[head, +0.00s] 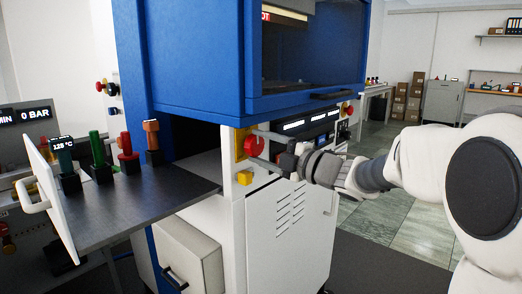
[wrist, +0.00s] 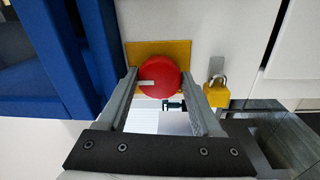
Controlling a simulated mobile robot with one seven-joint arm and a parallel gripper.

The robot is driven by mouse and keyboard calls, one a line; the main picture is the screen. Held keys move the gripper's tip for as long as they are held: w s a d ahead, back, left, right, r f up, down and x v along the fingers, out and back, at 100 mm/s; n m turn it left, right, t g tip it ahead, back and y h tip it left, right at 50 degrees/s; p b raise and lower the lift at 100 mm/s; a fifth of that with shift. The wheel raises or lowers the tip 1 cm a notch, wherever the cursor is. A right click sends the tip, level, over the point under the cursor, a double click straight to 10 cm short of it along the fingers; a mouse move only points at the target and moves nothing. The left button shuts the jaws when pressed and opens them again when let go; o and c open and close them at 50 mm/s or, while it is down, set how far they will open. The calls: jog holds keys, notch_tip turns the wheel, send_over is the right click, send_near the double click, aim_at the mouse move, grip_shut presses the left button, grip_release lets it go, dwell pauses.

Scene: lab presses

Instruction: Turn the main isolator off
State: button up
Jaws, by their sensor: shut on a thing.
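The main isolator is a red round knob (head: 253,146) on a yellow plate, on the white front below the blue press housing. In the wrist view the red knob (wrist: 160,72) shows a short pale mark at its left side, and the yellow plate (wrist: 133,50) shows behind it. My gripper (head: 257,146) reaches in from the right, with one finger above and one below the knob. In the wrist view my gripper (wrist: 160,78) has its fingers on either side of the knob, closed on it. The finger contact is partly hidden.
A yellow padlock (head: 244,178) hangs just below the plate; it also shows in the wrist view (wrist: 217,92). A dark shelf (head: 135,205) with several coloured-handled tools is at left. A white cabinet door (head: 290,225) is below. Open floor (head: 400,215) lies at right.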

jog(key=o, duration=1.4)
jog(key=shift+c, duration=0.2)
jog(key=shift+d, duration=0.1)
jog(key=p+v, duration=0.3)
jog(key=v, duration=1.4)
jog(key=shift+s+d, duration=0.1)
jog(key=shift+d, duration=0.05)
